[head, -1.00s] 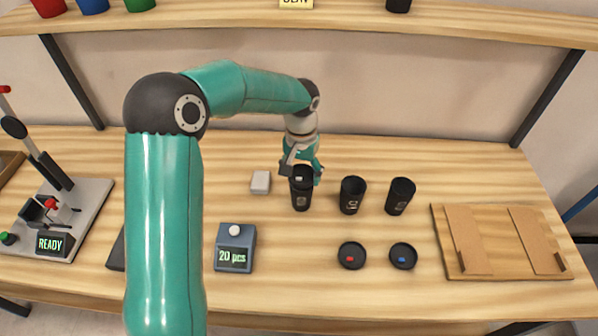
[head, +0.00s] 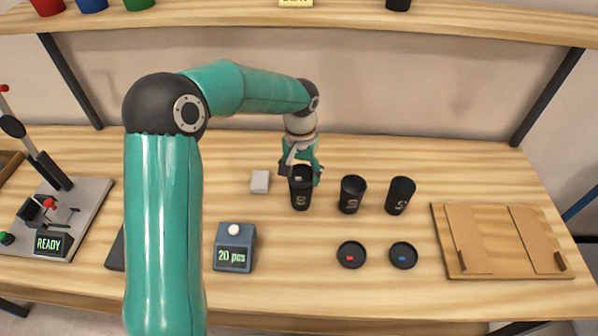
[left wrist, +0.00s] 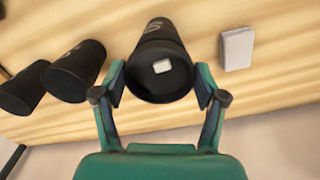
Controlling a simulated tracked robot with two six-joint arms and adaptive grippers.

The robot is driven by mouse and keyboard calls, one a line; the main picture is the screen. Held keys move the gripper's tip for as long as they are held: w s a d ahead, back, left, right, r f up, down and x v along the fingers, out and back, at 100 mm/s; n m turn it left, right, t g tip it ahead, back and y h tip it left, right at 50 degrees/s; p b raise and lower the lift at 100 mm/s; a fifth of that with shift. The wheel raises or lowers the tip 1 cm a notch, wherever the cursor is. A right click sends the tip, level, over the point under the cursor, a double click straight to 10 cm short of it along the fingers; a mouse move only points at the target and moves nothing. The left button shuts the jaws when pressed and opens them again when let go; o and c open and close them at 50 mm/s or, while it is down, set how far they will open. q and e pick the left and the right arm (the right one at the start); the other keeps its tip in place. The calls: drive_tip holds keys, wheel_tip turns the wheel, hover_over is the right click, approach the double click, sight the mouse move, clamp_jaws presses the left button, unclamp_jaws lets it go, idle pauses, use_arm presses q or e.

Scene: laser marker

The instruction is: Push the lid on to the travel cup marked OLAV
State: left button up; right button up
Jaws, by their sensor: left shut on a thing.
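A black travel cup (head: 300,199) stands upright on the bench; it also shows in the left wrist view (left wrist: 163,35). The pale marking on its side is too small to read. A black lid with a white tab (left wrist: 163,84) is at the cup's mouth. Whether it is fully seated I cannot tell. My left gripper (head: 302,177) reaches down from above, its fingers closed on opposite sides of the lid at the cup's top; the fingers also show in the left wrist view (left wrist: 160,90). My right gripper is not in view.
Two more black cups (head: 352,195) (head: 399,196) stand to the right. Lids with a red tab (head: 351,255) and a blue tab (head: 403,256) lie in front. A grey block (head: 260,182) is left of the cup. A counter (head: 234,250) and a wooden board (head: 500,262) flank the free front area.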

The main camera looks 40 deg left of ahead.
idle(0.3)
use_arm(q)
drive_tip(key=o, duration=1)
drive_tip(key=shift+o, duration=0.2)
drive_tip(key=shift+r, duration=0.15)
drive_tip(key=shift+w+r+p, duration=0.1)
drive_tip(key=shift+r+p, duration=2.45)
drive_tip(key=shift+r, duration=0.85)
